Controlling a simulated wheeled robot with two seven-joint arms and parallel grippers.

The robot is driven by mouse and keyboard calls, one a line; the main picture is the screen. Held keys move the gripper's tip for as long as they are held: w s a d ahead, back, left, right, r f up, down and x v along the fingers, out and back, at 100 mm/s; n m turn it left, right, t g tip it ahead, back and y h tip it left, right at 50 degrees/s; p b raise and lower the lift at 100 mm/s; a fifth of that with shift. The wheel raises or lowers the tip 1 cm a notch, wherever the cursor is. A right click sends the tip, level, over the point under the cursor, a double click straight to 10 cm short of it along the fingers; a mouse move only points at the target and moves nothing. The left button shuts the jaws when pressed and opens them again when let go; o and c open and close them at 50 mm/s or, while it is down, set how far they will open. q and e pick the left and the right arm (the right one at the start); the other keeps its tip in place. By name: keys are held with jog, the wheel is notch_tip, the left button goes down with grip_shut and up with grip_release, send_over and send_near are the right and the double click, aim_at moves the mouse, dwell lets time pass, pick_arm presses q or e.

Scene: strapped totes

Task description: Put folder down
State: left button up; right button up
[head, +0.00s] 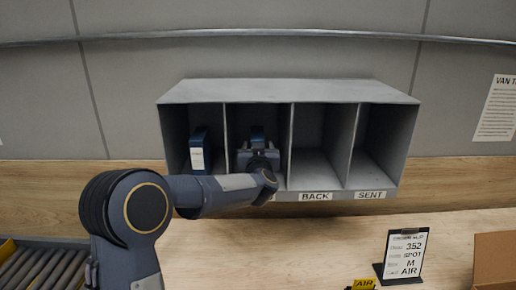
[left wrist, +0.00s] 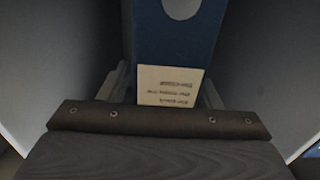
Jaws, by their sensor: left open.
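A blue folder (left wrist: 172,45) with a pale label (left wrist: 170,86) and a round hole stands in a compartment, seen close up in the left wrist view. In the head view only its top (head: 257,132) shows, behind my gripper, in the second compartment from the left. My left gripper (head: 257,152) reaches into that compartment. My right gripper is not in view.
The grey shelf unit (head: 290,92) has several compartments. Another blue folder (head: 201,150) stands in the leftmost one. The two right compartments, above the BACK (head: 316,197) and SENT (head: 370,194) labels, are empty. A sign (head: 402,255) and a cardboard box (head: 496,262) stand at lower right.

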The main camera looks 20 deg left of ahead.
pick_arm(q)
jog(key=shift+a+r, duration=0.1)
jog(key=s+d+m+h, duration=0.2)
jog(key=s+d+h, duration=0.2)
jog(key=s, duration=0.5)
jog(key=s+d+m+h, duration=0.1)
jog(key=s+d+h, duration=0.35)
jog(key=s, duration=0.45)
jog(key=s+d+f+g+h, duration=0.1)
jog(key=s+f+g, duration=0.4)
jog(key=s, duration=0.7)
jog(key=s+d+f+g+h, duration=0.2)
jog(key=s+f+g, duration=0.3)
jog(key=s+f, duration=0.5)
jog(key=s, duration=0.3)
jog(key=shift+s+d+f+g, duration=0.15)
jog(key=shift+s+d+g, duration=0.05)
jog(key=shift+s+g, duration=0.1)
jog(key=shift+s, duration=0.1)
